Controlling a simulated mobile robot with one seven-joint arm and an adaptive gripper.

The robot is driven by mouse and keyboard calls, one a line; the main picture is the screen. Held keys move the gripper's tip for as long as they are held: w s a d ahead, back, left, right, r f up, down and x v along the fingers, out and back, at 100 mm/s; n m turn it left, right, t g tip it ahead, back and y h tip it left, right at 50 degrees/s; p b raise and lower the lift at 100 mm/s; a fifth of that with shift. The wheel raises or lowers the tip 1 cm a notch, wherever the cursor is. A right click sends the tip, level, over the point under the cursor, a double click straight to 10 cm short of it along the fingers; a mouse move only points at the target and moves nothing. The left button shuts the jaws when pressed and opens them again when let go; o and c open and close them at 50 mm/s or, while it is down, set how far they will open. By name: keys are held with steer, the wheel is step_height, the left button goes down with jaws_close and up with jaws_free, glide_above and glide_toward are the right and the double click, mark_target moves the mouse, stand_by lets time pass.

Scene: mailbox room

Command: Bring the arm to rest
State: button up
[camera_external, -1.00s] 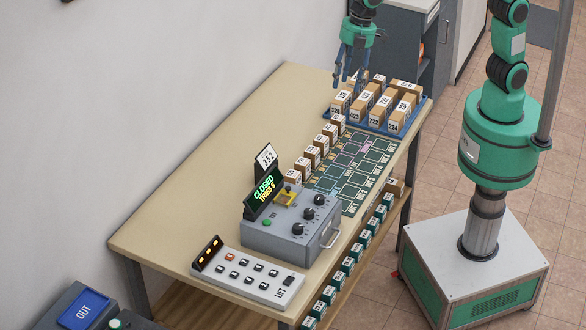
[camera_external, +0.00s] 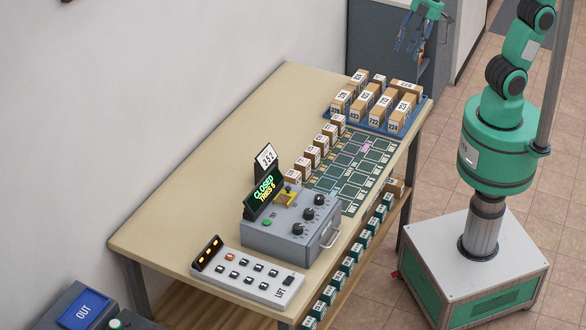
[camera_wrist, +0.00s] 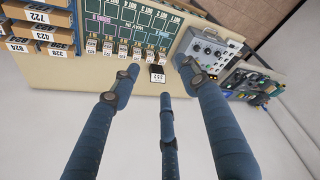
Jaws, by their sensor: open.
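My gripper (camera_external: 412,45) is at the top of the outside view, raised beyond the far right corner of the table (camera_external: 215,160). It is green with blue fingers, which are spread open and empty. In the wrist view my gripper (camera_wrist: 160,85) shows three blue fingers apart, with nothing between them. Part of my arm is cut off by the top edge of the outside view.
A blue tray of numbered boxes (camera_external: 420,108) stands at the table's far end. A row of small boxes (camera_external: 313,155) lines a green marked mat (camera_external: 352,165). A grey control box (camera_external: 290,228) reads CLOSED. A lift panel (camera_external: 248,277) is in front. A grey cabinet (camera_external: 375,40) stands behind.

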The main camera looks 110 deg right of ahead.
steer(key=s+d+f+m, duration=0.1)
steer(key=s+f, duration=0.2)
steer(key=s, duration=0.4)
steer(key=s+d+f+m+t+b, duration=0.1)
steer(key=s+d+f+m, duration=0.1)
steer(key=s+f, duration=0.2)
steer(key=s, duration=0.3)
steer(key=shift+s, duration=0.3)
steer(key=shift+w, duration=0.1)
stand_by(2.0)
